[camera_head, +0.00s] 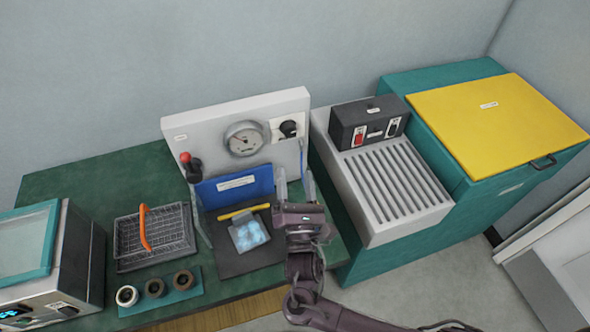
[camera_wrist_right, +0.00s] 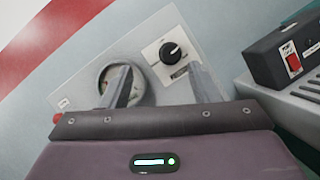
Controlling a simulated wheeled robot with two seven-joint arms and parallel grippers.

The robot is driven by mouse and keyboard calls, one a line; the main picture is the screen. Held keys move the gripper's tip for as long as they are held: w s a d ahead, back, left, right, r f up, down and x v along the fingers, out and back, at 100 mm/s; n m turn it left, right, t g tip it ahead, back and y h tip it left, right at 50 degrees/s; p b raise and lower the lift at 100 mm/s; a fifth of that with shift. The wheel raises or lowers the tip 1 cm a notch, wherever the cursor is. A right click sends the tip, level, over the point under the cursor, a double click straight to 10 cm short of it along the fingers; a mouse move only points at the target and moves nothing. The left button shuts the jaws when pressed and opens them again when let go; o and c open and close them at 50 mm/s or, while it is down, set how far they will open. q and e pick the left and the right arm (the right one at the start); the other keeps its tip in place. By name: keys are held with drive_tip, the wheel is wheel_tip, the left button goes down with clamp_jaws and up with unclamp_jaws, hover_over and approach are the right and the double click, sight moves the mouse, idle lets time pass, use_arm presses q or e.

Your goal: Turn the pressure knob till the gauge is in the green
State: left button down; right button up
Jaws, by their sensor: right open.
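The black pressure knob (camera_head: 289,129) sits on a white plate at the upper right of the grey upright panel. It also shows in the right wrist view (camera_wrist_right: 171,52), with a pale pointer mark. The round gauge (camera_head: 246,139) is left of the knob; its needle and coloured zones are too small to read surely. In the right wrist view the gauge (camera_wrist_right: 107,78) is partly hidden by a finger. My right gripper (camera_head: 294,178) is open and empty, in front of and below the knob. Its fingers (camera_wrist_right: 162,74) point toward the panel, apart from the knob. My left gripper is out of view.
A red-topped lever (camera_head: 186,160) and a blue board (camera_head: 237,187) are on the panel's lower part. A wire basket (camera_head: 155,240) and several rings stand left. A dark switch box (camera_head: 368,122) stands right of the panel. The space before the knob looks clear.

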drive_tip(key=w+f+m+g+b, duration=0.1)
drive_tip(key=w+m+g+b, duration=0.1)
drive_tip(key=w+m, duration=0.35)
drive_tip(key=m+g+y+b, duration=0.2)
drive_tip(key=m+g+b, duration=0.55)
drive_tip(key=m, duration=1.55)
approach(290, 133)
drive_tip(key=w+f, duration=0.1)
drive_tip(key=shift+t, duration=0.45)
drive_tip(key=p+x, duration=0.1)
drive_tip(key=x, duration=0.6)
drive_tip(key=shift+a+f, duration=0.1)
drive_tip(key=shift+a, duration=0.1)
